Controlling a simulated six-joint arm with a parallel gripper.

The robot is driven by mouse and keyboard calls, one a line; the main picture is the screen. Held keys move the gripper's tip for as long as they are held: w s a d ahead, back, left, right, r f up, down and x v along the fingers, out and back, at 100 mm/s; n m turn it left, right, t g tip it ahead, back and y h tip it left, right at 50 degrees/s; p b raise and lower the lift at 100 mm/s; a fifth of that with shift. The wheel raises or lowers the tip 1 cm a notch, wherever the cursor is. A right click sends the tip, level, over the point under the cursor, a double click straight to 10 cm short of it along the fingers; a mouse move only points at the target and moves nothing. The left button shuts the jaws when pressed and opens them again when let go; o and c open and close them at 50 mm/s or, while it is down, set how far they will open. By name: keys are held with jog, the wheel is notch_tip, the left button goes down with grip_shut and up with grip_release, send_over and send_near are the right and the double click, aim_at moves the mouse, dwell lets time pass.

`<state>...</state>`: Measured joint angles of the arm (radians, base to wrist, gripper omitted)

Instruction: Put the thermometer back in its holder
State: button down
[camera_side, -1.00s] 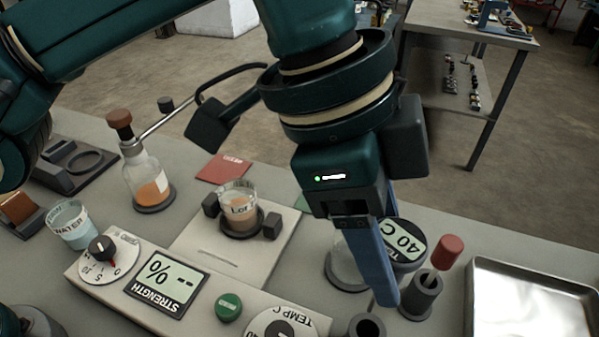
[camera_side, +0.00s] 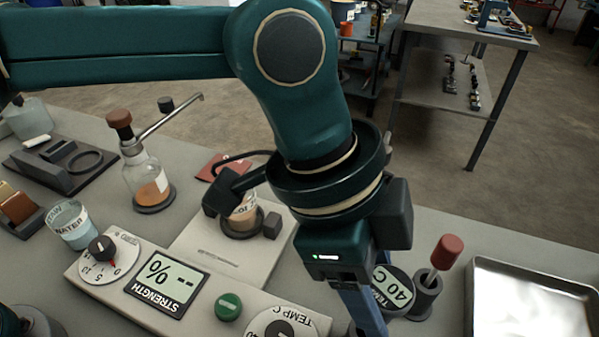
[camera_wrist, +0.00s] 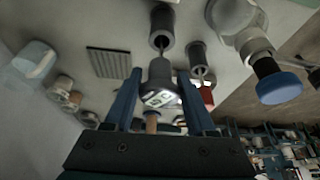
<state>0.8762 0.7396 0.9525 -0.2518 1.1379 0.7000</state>
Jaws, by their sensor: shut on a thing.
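The thermometer (camera_side: 393,292) has a dark round head with a "40 C" display. My gripper (camera_side: 372,330) is shut on it; its blue fingers run out of the bottom of the side view. In the wrist view the thermometer's head (camera_wrist: 158,75) sits between my two fingers (camera_wrist: 160,103), its thin probe pointing away from me. The probe's tip is at a dark cylindrical holder (camera_wrist: 162,20); I cannot tell whether it is inside. In the side view my gripper hides that spot.
A second dark holder (camera_side: 427,300) with a red-handled rod (camera_side: 447,252) stands close to the right of the thermometer. A metal tray (camera_side: 530,300) lies farther right. A control panel (camera_side: 190,280) and a beaker (camera_side: 240,215) are to the left.

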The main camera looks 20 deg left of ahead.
jog(key=shift+f, duration=2.3)
jog(key=shift+c, duration=0.7)
grip_release()
